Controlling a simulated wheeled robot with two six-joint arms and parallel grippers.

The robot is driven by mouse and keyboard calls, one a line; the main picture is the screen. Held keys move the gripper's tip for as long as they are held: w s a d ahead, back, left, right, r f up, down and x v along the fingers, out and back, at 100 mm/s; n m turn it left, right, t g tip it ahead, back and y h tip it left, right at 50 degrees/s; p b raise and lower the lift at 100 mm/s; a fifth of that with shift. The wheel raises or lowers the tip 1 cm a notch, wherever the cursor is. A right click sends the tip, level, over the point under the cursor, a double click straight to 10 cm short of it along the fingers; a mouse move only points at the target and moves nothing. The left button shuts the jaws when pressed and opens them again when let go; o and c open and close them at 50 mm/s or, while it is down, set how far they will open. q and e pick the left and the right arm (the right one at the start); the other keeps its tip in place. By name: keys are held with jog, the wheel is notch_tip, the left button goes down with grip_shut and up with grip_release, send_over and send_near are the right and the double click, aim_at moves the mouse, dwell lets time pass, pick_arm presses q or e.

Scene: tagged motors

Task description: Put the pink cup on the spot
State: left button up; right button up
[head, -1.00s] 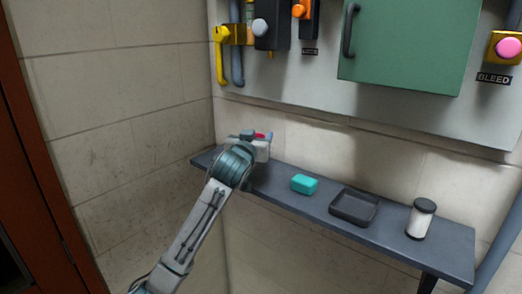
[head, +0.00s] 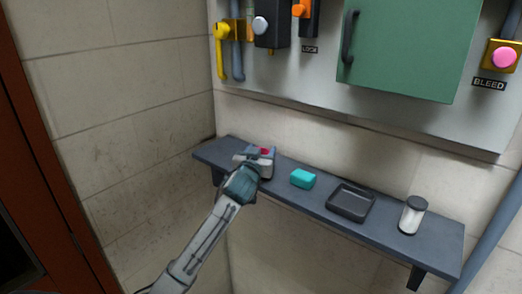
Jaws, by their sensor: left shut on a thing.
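My left gripper (head: 262,157) is at the left part of the dark shelf, with its arm coming up from below. It is shut on the pink cup (head: 265,150), of which only a small pink-red patch shows between the fingers. The rest of the cup is hidden by the gripper, and I cannot tell whether it touches the shelf. No marked spot can be made out. My right gripper is not in view.
The narrow shelf (head: 290,199) also holds a teal block (head: 303,179), a dark tray (head: 350,202) and a white jar with a dark lid (head: 412,215). A panel with a green cabinet (head: 405,45) hangs above. The shelf's left end (head: 213,152) is bare.

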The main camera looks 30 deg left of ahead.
pick_arm(q)
jog(key=shift+f, duration=0.1)
jog(key=o, duration=1)
jog(key=shift+b+v, duration=2.25)
jog(key=shift+v, duration=3.75)
